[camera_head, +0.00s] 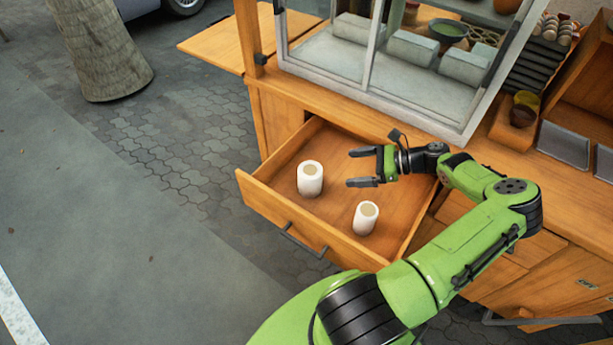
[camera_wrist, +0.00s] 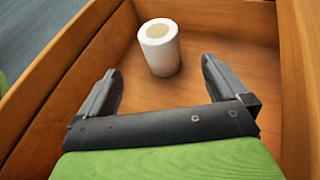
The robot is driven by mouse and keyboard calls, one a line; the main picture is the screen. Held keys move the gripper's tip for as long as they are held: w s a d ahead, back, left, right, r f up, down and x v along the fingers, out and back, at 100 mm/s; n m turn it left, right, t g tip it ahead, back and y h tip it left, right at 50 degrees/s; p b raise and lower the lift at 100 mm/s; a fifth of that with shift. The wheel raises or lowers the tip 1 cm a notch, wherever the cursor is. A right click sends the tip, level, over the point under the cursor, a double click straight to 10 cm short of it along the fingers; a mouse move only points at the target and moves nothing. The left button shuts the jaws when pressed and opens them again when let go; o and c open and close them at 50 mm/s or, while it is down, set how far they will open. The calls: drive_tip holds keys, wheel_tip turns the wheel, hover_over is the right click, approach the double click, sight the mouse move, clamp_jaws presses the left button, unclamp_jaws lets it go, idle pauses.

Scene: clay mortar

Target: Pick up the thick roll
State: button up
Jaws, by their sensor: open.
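Two white paper rolls stand upright in an open wooden drawer (camera_head: 275,200). One roll (camera_head: 310,179) is on the left and looks slightly thicker; the other roll (camera_head: 365,218) is nearer the front right. My gripper (camera_head: 351,168) is open and empty over the drawer, with its fingers pointing left toward the left roll and a gap between them. In the wrist view, one roll (camera_wrist: 159,48), apparently the left one, stands ahead between and beyond the open fingers (camera_wrist: 160,88), untouched. The other roll does not show there.
Drawer walls (camera_wrist: 55,70) surround the rolls on the sides. A glass display case (camera_head: 400,75) stands on the wooden cart above the drawer. The drawer floor between the rolls is bare.

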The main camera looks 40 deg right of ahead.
sight(310, 174)
drive_tip(key=b+x, duration=0.1)
drive_tip(key=x, duration=0.3)
drive_tip(key=b+x, duration=0.2)
drive_tip(key=x, duration=0.3)
drive_tip(key=b+x, duration=0.1)
drive_tip(key=x, duration=0.4)
drive_tip(key=shift+a+f+b, duration=0.1)
drive_tip(key=shift+f+b, duration=0.2)
drive_tip(key=shift+r, duration=0.1)
drive_tip(key=c, duration=1)
wheel_tip(310, 174, up, 10)
drive_tip(key=p, duration=0.4)
